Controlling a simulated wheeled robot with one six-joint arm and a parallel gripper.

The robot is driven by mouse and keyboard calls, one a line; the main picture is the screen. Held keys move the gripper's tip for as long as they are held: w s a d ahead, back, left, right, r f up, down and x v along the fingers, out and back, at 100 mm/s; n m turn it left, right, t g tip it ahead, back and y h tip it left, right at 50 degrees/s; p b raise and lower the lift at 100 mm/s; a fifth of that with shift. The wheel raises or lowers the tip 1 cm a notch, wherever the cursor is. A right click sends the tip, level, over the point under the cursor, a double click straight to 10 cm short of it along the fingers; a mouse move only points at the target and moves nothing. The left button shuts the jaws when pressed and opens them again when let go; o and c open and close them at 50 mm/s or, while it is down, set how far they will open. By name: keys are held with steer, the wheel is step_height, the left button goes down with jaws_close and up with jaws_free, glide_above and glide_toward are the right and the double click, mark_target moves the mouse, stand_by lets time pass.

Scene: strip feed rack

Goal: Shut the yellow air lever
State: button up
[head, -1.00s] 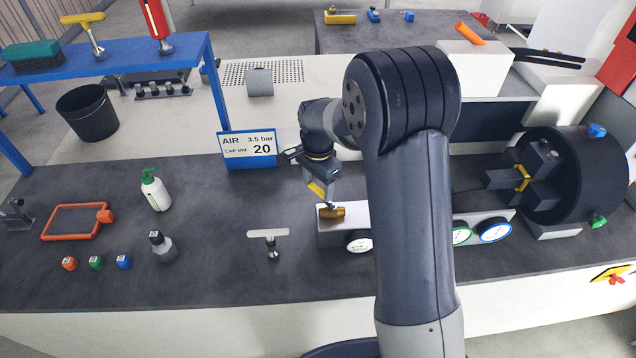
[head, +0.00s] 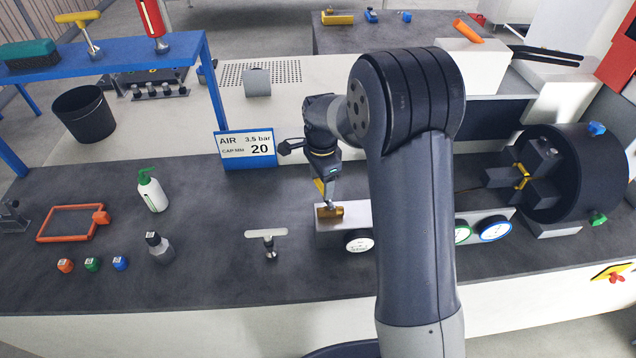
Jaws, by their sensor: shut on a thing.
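The yellow air lever (head: 326,212), a small brass-yellow piece, sits at the left end of a long pale feed rack (head: 328,232). My gripper (head: 331,205) points down onto this piece, with its fingertips at the lever. It is shut on the lever. The fingertips are small in this view, and the exact grip is hard to make out. My arm hides the middle of the rack.
Round gauges (head: 360,241) line the rack's front, and a dark chuck (head: 580,172) stands to the right. An AIR sign (head: 246,148) stands behind left. The bench between is clear.

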steer(key=shift+w+d+m+b, duration=0.1)
steer(key=shift+d+m+b, duration=0.25)
steer(key=shift+m, duration=0.7)
steer(key=shift+w+d+m+b, duration=0.1)
steer(key=shift+d+m, duration=0.45)
steer(key=shift+m, duration=0.5)
steer(key=o, duration=1.4)
step_height(320, 180, up, 11)
steer(key=shift+f+b, duration=0.1)
steer(key=shift+b, duration=0.5)
